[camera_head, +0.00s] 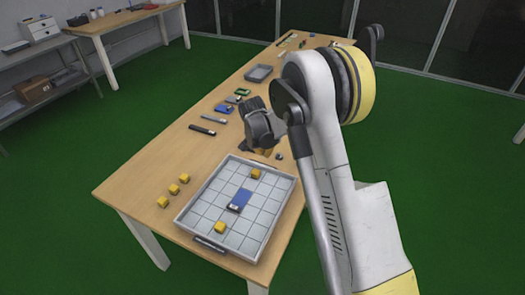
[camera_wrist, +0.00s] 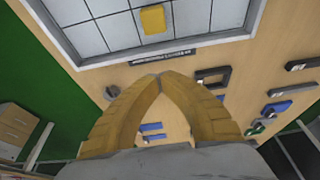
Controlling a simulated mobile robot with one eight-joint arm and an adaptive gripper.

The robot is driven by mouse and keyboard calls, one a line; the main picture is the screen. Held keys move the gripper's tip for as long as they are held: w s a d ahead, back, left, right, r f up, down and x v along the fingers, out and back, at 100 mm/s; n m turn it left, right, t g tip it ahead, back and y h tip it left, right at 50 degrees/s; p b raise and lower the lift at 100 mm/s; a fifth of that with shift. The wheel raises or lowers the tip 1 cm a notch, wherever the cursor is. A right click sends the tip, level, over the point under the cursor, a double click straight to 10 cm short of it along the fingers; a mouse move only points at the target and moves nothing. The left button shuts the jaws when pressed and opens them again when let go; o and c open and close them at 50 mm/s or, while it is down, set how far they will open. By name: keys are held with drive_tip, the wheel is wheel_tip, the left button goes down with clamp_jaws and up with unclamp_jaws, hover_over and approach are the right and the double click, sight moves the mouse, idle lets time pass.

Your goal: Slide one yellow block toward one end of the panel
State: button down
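The panel (camera_head: 207,205) is a shallow light grey tray with a grid of square tiles, at the near end of the table. One yellow block (camera_head: 255,173) sits on its far part and another yellow block (camera_head: 220,227) on its near part. A blue device (camera_head: 240,200) lies between them. My gripper (camera_head: 265,151) hangs just beyond the panel's far rim, partly hidden by my arm. In the wrist view my gripper's yellow fingers (camera_wrist: 160,77) meet at the tips with nothing between them. One yellow block (camera_wrist: 153,19) shows ahead on the panel (camera_wrist: 110,62), apart from the fingertips.
Several yellow blocks (camera_head: 174,189) stand in a row on the table left of the panel. A black bar (camera_head: 202,130), a blue part (camera_head: 223,108) and a grey tray (camera_head: 259,73) lie farther along the wooden table (camera_head: 140,177). The table's left front area is mostly clear.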

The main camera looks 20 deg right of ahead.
sight(262, 167)
drive_tip(key=b+x, duration=0.1)
drive_tip(key=x, duration=0.3)
drive_tip(key=shift+f, duration=0.2)
drive_tip(key=s+a, duration=0.1)
drive_tip(key=s+a+b, duration=0.1)
drive_tip(key=s, duration=0.1)
drive_tip(key=shift+a+r, duration=0.2)
drive_tip(key=shift+a, duration=0.1)
drive_tip(key=shift+a, duration=0.1)
drive_tip(key=s+a+b, duration=0.1)
drive_tip(key=s+a, duration=0.3)
drive_tip(key=shift+s, duration=0.3)
drive_tip(key=shift+w, duration=0.1)
